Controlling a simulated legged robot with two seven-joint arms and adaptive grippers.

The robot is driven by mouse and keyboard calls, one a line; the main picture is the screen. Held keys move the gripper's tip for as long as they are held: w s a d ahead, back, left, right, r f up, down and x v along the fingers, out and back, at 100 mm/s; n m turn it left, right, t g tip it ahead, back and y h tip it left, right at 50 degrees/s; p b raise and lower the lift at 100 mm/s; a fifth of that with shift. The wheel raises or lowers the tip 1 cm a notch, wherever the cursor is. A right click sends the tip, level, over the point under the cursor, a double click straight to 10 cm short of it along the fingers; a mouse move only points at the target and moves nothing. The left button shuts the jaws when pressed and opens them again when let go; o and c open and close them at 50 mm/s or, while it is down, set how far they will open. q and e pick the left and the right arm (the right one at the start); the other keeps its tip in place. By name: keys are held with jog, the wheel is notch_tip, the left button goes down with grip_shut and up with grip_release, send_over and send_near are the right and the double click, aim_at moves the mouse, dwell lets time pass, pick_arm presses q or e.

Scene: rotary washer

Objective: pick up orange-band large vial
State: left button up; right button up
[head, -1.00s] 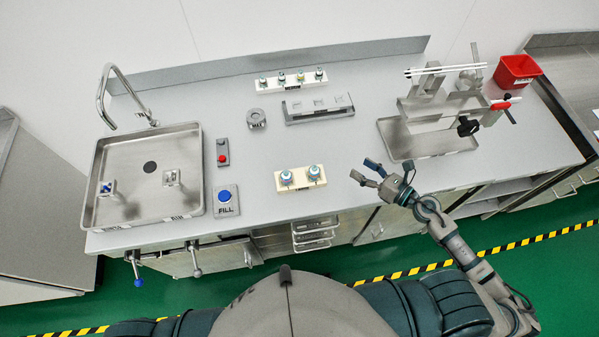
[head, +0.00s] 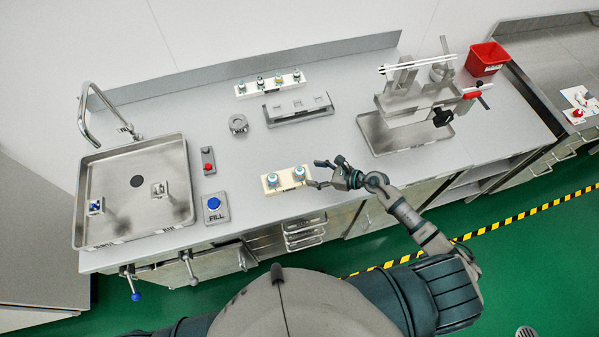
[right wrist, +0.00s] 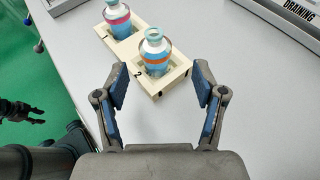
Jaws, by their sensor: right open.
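The orange-band large vial (right wrist: 155,54) stands upright in the slot marked 2 of a cream rack (right wrist: 166,84) in the right wrist view. It has a blue body, an orange band and a pale teal top. In the head view it is the right vial (head: 299,173) of the front rack (head: 270,188). My right gripper (head: 317,174) is open and empty just right of the rack. In the right wrist view its two blue-padded fingers (right wrist: 160,86) are spread either side of the line to the vial, not touching it.
A pink-band vial (right wrist: 117,18) stands in slot 1 beside it. The sink (head: 92,170) and the FILL button (head: 214,204) are to the left. A metal tray with a stand (head: 373,132) is to the right.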

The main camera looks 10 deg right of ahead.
aim_at(303, 173)
jog(key=shift+p+x, duration=0.65)
jog(key=shift+x, duration=2)
jog(key=shift+s, duration=0.25)
jog(key=c, duration=1.3)
